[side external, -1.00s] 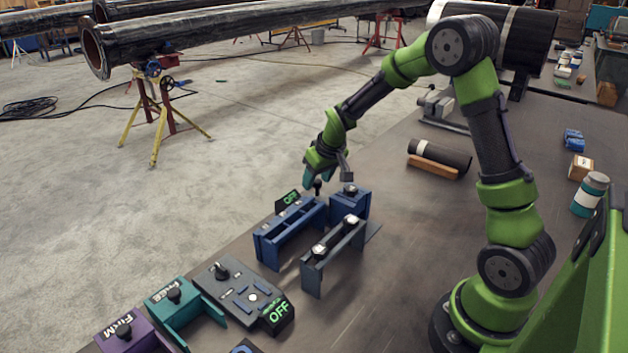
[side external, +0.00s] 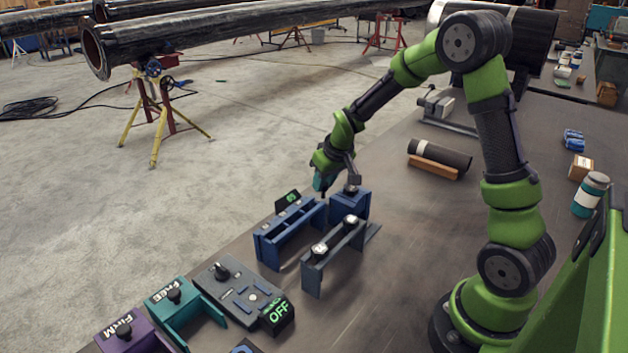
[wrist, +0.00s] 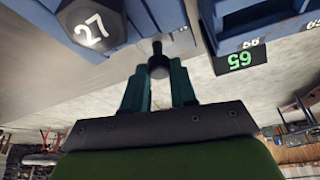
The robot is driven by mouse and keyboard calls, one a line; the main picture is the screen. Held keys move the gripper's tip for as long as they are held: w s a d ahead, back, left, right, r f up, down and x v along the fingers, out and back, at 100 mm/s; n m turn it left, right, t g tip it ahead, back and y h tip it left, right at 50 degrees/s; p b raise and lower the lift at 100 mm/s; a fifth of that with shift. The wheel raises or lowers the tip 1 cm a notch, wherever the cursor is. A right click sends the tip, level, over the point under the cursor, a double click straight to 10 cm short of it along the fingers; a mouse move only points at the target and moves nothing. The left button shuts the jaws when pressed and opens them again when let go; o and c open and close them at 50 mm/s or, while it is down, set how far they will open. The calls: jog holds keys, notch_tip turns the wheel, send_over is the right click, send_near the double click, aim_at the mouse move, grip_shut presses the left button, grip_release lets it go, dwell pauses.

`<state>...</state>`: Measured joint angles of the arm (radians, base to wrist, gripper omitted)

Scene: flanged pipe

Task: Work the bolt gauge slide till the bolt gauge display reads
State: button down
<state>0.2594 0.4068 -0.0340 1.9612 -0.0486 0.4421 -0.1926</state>
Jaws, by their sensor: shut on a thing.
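The blue bolt gauge (side external: 283,236) stands on the bench, with its small display (side external: 289,197) lit green at its back. In the wrist view the display (wrist: 238,60) shows digits that look like 65; the view may be upside down, so I cannot be sure of the reading. The black slide knob (wrist: 157,62) is between the fingertips of my gripper (wrist: 158,75), which is shut on it. In the side view my gripper (side external: 322,189) is at the gauge's far right end and hides the knob.
A hex bolt marked 27 (wrist: 90,24) is close beside the fingers. A grey rack (side external: 332,257) stands in front of the gauge. A switch panel reading OFF (side external: 245,293) and teal (side external: 172,297) and purple (side external: 128,335) boxes lie to the left.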

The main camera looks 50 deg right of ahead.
jog(key=c, duration=0.9)
grip_release()
jog(key=v, duration=1.7)
jog(key=shift+f, duration=0.1)
jog(key=s+a+r+m+t+y, duration=0.1)
jog(key=s+a+t+y, duration=0.2)
jog(key=s+a, duration=1.1)
jog(key=shift+s+a+r, duration=0.25)
jog(key=shift+s+r, duration=0.05)
jog(key=shift+s, duration=0.05)
